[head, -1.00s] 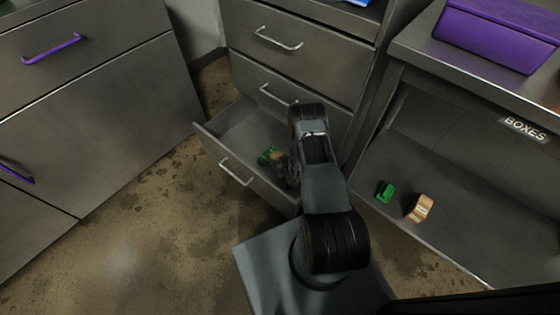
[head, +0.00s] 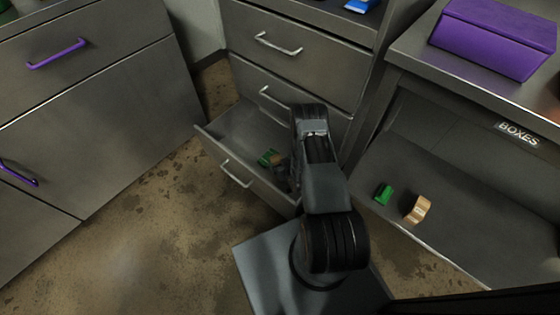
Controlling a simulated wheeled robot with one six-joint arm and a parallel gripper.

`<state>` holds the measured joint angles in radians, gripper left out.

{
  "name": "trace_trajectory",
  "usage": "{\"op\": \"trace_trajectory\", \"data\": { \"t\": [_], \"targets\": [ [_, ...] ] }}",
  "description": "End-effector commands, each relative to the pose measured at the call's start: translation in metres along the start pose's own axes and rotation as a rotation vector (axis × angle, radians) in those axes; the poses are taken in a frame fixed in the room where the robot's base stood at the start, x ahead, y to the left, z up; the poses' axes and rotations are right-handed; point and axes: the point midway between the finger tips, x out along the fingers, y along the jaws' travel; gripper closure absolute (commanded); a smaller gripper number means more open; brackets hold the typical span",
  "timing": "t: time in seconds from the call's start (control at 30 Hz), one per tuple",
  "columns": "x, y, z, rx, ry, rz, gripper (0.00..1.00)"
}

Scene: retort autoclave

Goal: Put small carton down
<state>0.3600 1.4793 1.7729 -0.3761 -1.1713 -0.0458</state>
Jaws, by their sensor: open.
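A small green and tan item, seemingly the small carton (head: 267,157), lies inside the open bottom drawer (head: 224,133), near the drawer's middle. My gripper (head: 283,172) reaches down into this drawer, just right of the item. My arm hides part of the gripper and the right side of the drawer. The gripper is open; whether its fingers touch the item cannot be told.
A shelf marked BOXES (head: 518,134) at right holds a green block (head: 383,193) and a tan item (head: 418,209). A purple box (head: 497,38) stands above it. Closed drawers (head: 281,40) rise over the open one. A purple-handled cabinet (head: 85,110) is at left, with bare floor (head: 150,225) in front.

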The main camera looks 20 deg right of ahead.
Motion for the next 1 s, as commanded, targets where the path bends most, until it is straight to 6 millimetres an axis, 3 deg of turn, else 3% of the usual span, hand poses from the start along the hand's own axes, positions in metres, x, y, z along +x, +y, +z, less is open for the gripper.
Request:
{"op": "trace_trajectory", "data": {
  "t": [0.1, 0.3, 0.43, 0.53, 0.63, 0.77, 0.87, 1.0],
  "targets": [
    [-0.023, 0.001, -0.003, 0.003, -0.002, 0.002, 0.15],
    [-0.047, 0.001, -0.002, 0.002, 0.001, 0.001, 0.15],
    [-0.054, 0.002, -0.007, -0.005, -0.004, 0.002, 0.15],
    [-0.053, 0.004, -0.024, -0.020, -0.026, 0.004, 0.15],
    [-0.049, 0.009, -0.059, -0.049, -0.076, 0.013, 0.15],
    [-0.053, 0.012, -0.120, -0.084, -0.175, 0.034, 0.15],
    [-0.068, 0.009, -0.166, -0.098, -0.253, 0.055, 0.15],
    [-0.102, -0.003, -0.223, -0.100, -0.358, 0.081, 0.15]
  ]
}}
